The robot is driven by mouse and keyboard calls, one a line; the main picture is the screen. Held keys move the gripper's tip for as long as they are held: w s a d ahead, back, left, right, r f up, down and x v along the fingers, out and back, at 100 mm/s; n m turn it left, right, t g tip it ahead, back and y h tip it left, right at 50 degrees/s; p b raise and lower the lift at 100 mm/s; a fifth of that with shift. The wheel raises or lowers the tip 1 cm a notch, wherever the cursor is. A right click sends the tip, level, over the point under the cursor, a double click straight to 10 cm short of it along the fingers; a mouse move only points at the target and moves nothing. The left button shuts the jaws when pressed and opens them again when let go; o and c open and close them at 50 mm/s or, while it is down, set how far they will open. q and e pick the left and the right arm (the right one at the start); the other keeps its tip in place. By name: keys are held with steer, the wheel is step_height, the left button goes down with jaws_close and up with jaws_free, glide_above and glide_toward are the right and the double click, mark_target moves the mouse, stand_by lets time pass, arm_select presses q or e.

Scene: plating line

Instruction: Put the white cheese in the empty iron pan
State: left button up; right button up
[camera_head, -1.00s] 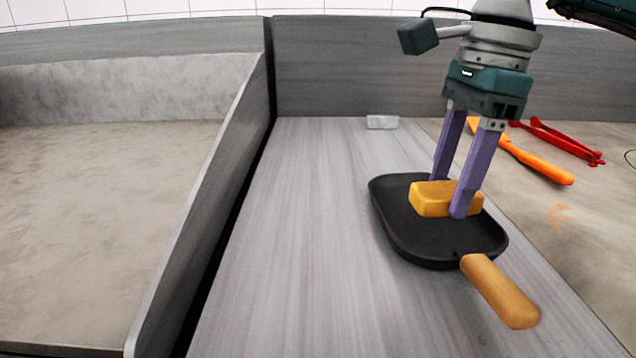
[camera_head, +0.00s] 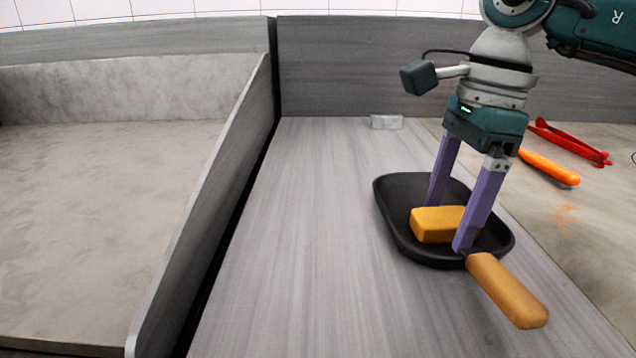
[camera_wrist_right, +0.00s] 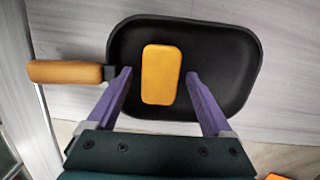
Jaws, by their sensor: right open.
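A small white-grey block (camera_head: 386,122) lies on the grey counter near the back wall in the head view. The black pan (camera_head: 398,190) with a wooden handle stands on the counter, right of centre. A yellow-orange block (camera_head: 433,225) lies in the pan; it also shows in the right wrist view (camera_wrist_right: 161,75). My right gripper (camera_head: 448,226) is open, its purple fingers reaching down into the pan on either side of the yellow block. In the wrist view gaps show between the block and both fingertips (camera_wrist_right: 158,73). My left gripper is not in view.
Red tongs (camera_head: 570,142) and an orange-handled utensil (camera_head: 550,167) lie on the stone-like surface to the right. A raised divider (camera_head: 205,200) separates the grey counter from the empty surface at left. The counter left of the pan is clear.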

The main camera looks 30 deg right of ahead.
mark_target(461, 215)
steer(key=shift+r, duration=0.25)
step_height(461, 215, up, 12)
steer(key=d+p, duration=0.1)
steer(key=shift+s+d, duration=0.15)
steer(key=shift+s, duration=0.15)
steer(key=shift+f, duration=0.1)
